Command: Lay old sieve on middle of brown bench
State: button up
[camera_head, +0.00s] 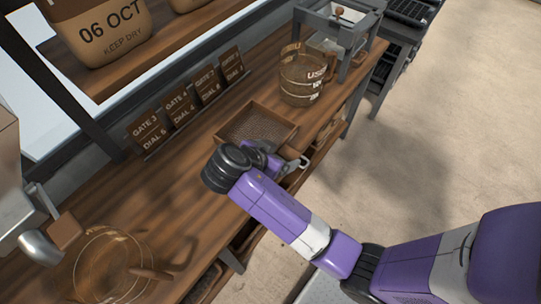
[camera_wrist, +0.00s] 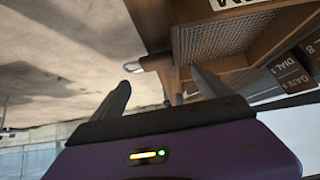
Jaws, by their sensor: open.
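The old sieve, a square wooden frame with a grey mesh (camera_head: 243,111), rests on the brown bench (camera_head: 165,194). In the wrist view the sieve's mesh (camera_wrist: 222,36) fills the upper right, and a small metal loop hangs at its near side. My gripper (camera_wrist: 162,78) is open, with its two dark fingers apart and nothing clearly held between them. In the head view my wrist and gripper are at the sieve's near edge and hide part of it. I cannot tell whether a finger touches the frame.
A row of gate and dial cards (camera_head: 190,104) stands along the back. A clear round vessel (camera_head: 104,262) and scoop are at lower left. Bench between is bare.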

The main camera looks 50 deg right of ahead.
jog(key=v, duration=0.6)
dwell(0.5)
